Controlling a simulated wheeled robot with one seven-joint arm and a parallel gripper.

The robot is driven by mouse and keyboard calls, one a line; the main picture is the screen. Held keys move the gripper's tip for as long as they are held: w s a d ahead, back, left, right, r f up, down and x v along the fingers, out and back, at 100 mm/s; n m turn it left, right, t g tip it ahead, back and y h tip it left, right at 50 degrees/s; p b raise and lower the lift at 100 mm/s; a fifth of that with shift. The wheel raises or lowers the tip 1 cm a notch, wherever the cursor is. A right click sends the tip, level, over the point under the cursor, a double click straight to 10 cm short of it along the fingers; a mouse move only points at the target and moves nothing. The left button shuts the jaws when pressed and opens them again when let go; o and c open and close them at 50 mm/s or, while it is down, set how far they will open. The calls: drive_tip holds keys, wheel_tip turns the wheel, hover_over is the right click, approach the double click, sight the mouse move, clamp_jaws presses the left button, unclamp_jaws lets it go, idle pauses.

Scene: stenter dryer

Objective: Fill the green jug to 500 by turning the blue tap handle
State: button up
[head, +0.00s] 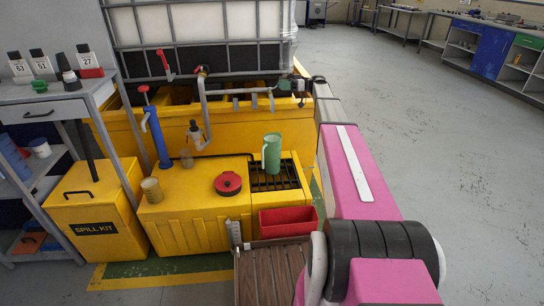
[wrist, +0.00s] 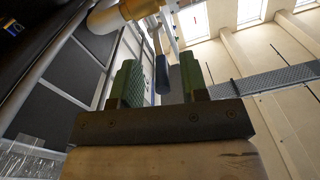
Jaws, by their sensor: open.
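The green jug (head: 271,153) stands upright on a dark grate (head: 275,178) set in the yellow bench. Its fill level cannot be read from here. In the wrist view, a blue handle (wrist: 162,74) hangs down from pale pipework (wrist: 112,14), between the two green fingers of my gripper (wrist: 158,84). The fingers are open, one to each side of the handle; I cannot tell whether either touches it. In the head view, my gripper (head: 298,86) is small beside the pipework, above and to the right of the jug, and the blue handle is hard to make out there.
A blue standpipe (head: 157,139) and a beige cup (head: 152,190) are further left. A yellow spill kit box (head: 95,208) stands by a grey shelf. Open floor lies right.

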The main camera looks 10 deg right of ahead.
drive_tip(key=d, duration=0.9)
drive_tip(key=shift+w+d, duration=0.1)
idle(0.3)
drive_tip(key=d, duration=1)
drive_tip(key=s+a+f+m+h, duration=0.8)
drive_tip(key=s+a+f+m, duration=0.2)
drive_tip(key=s+a+f, duration=0.85)
drive_tip(key=s+a+f+m+h, duration=0.1)
drive_tip(key=s+f+m+h, duration=0.2)
drive_tip(key=s, duration=0.8)
drive_tip(key=s+a+f+m+h, duration=0.2)
drive_tip(key=s+f+h, duration=0.3)
drive_tip(key=s, duration=0.7)
drive_tip(key=shift+f+m+t+h, duration=0.25)
drive_tip(key=shift+m+t+h, duration=0.2)
drive_tip(key=shift+h, duration=0.55)
